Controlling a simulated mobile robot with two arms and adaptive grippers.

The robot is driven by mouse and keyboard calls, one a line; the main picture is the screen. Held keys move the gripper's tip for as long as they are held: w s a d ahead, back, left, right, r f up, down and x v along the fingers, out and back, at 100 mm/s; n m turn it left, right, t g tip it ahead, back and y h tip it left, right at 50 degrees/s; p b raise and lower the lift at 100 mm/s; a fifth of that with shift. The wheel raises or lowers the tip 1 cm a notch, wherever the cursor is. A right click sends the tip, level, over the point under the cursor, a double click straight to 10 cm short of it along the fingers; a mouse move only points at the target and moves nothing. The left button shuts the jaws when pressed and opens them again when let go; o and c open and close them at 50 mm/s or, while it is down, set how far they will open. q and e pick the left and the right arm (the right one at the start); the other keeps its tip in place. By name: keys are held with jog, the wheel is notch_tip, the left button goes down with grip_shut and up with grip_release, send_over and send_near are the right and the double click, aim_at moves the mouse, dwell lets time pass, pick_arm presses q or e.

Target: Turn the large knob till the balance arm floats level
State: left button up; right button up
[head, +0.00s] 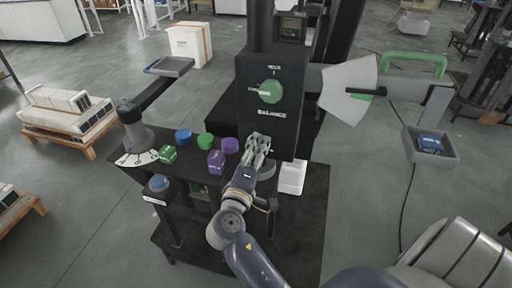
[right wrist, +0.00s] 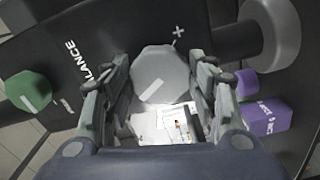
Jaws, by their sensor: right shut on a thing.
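The large knob (right wrist: 160,75) is grey and faceted, with a white line on its face and a plus sign beside it. My right gripper (right wrist: 160,92) has its fingers on both sides of the knob and is shut on it. In the head view my right gripper (head: 258,143) reaches the lower front of the black column (head: 255,125), marked BALANCE, and mostly hides the knob. The balance arm (head: 410,88) extends right from the column, looking roughly level. Its black pointer (head: 362,92) crosses a pale fan-shaped plate (head: 345,88) near a green mark. My left gripper is out of view.
A green knob (head: 270,91) sits higher on the column. A tray (head: 450,147) with a blue block (head: 430,143) is below the arm's right end. Blue, green and purple pieces, including a purple block (head: 216,160), stand on the black bench left of my gripper.

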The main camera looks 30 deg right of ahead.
jog(key=shift+r+n+p, duration=0.2)
jog(key=shift+n+p, duration=0.2)
jog(key=shift+n, duration=0.4)
jog(key=o, duration=1.1)
jog(key=shift+d, duration=0.1)
jog(key=shift+w+f, duration=0.1)
jog(key=shift+f, duration=0.05)
